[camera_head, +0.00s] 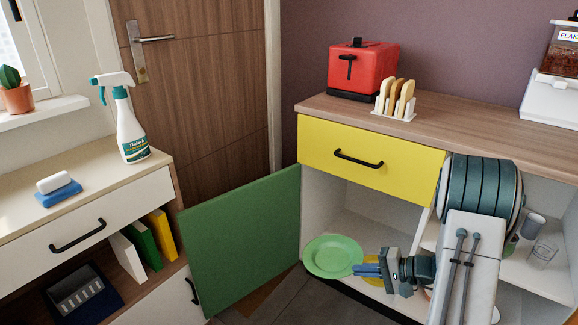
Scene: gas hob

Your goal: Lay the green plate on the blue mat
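The green plate (333,257) shows flat, face up, at the left front of the open lower cabinet, under the yellow drawer. My gripper (358,269) reaches in from the right, and its blue fingertips are at the plate's right rim. I cannot tell whether the fingers are closed on the rim or only beside it, nor whether the plate rests on the cabinet floor.
The green cabinet door (245,240) stands open left of the plate. The yellow drawer (370,155) is shut above. Cups and a glass (543,252) stand on a shelf right of my arm. The toaster (362,68) and toast rack (395,100) stand on the counter.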

